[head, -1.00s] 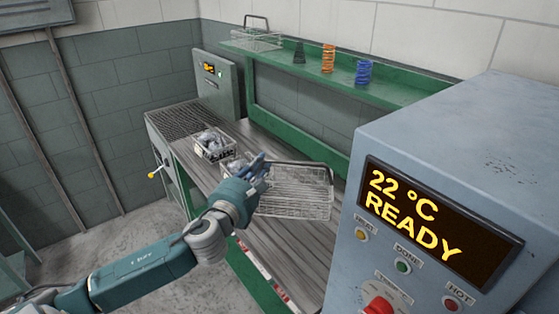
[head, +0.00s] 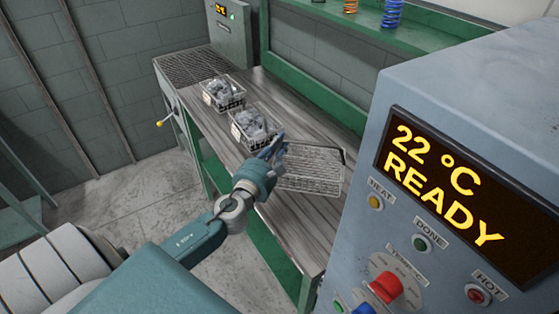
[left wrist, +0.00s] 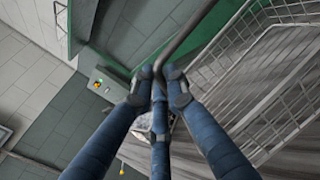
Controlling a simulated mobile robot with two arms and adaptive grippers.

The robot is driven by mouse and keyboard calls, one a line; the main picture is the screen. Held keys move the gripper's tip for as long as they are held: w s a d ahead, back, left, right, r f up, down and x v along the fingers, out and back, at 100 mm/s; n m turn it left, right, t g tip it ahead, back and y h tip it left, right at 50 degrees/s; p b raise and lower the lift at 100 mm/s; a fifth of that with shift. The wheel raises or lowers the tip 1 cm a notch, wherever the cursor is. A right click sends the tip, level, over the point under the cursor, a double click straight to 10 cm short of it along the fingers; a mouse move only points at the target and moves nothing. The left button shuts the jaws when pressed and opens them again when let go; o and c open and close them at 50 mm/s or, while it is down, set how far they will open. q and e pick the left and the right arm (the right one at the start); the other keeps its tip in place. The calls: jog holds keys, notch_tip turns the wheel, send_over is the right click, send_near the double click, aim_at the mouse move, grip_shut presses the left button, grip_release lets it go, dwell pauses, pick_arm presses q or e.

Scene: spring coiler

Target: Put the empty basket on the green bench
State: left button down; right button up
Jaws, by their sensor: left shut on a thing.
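The empty wire basket (head: 312,168) hangs over or rests on the near part of the green bench (head: 310,112); I cannot tell whether its base touches the grey plank top. My left gripper (head: 274,149) is at the basket's left side in the head view. In the left wrist view, its blue fingers (left wrist: 160,88) are shut on the dark bar of the handle (left wrist: 190,35). The mesh of the basket (left wrist: 270,85) fills the right of that view, with nothing seen inside. My right gripper is not in view.
Two wire baskets filled with grey parts stand on the bench, one farther (head: 223,94) and one nearer (head: 253,128). A control cabinet (head: 445,210) reading 22 °C READY stands close at the right. A green shelf (head: 370,30) with springs runs behind the bench.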

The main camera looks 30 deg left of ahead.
pick_arm(q)
notch_tip(320, 180, down, 4)
jog(key=shift+f+b, duration=0.2)
jog(key=shift+b, duration=0.95)
jog(key=shift+f, duration=0.25)
jog(key=shift+f, duration=0.2)
jog(key=c, duration=1.7)
grip_release()
jog(key=shift+c, duration=0.2)
